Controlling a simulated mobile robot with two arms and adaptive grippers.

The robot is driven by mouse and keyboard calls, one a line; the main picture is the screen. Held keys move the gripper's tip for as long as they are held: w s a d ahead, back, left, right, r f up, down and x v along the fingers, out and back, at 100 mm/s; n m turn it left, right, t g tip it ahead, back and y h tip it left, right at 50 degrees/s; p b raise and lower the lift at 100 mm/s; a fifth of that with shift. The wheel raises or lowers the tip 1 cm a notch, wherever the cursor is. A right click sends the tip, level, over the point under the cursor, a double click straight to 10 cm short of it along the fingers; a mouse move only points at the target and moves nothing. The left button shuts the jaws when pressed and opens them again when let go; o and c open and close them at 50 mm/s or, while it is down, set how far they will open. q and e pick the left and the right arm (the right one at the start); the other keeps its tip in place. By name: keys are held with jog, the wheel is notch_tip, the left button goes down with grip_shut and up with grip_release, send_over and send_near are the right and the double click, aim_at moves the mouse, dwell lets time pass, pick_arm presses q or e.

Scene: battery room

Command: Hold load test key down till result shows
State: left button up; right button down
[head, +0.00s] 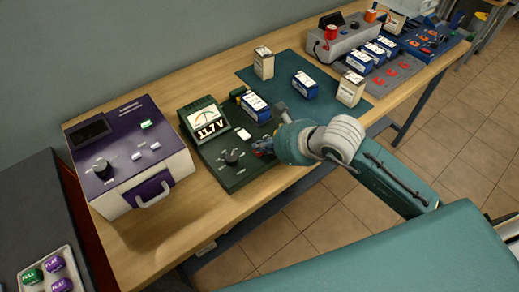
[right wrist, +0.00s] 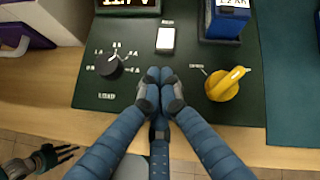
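The dark green load tester (head: 232,181) stands on the wooden bench, with a lit display reading 11.7 V (head: 209,128) under a needle scale. It has a black dial (right wrist: 111,67), a pale lit panel (right wrist: 165,40) and a yellow knob (right wrist: 228,84). A blue battery (head: 256,107) sits at its right side. My right gripper (right wrist: 160,78) has its fingers together, tips down at the tester's face between dial and knob. I see no load key; anything under the fingertips is hidden. My left gripper (right wrist: 55,158) shows low in the right wrist view, fingers spread and empty.
A purple and cream device (head: 128,155) with a handle stands left of the tester. A dark green mat (head: 285,70) with batteries and cartons lies to the right. Behind it are a grey unit (head: 343,40) and a grey tray (head: 390,80).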

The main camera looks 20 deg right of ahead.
jog(key=shift+r, duration=0.1)
dwell(0.4)
jog(key=shift+r+p, duration=0.4)
jog(key=shift+r, duration=0.25)
jog(key=shift+r, duration=0.15)
jog(key=shift+r+p, duration=1.55)
jog(key=shift+r, duration=0.9)
jog(key=shift+f, duration=0.1)
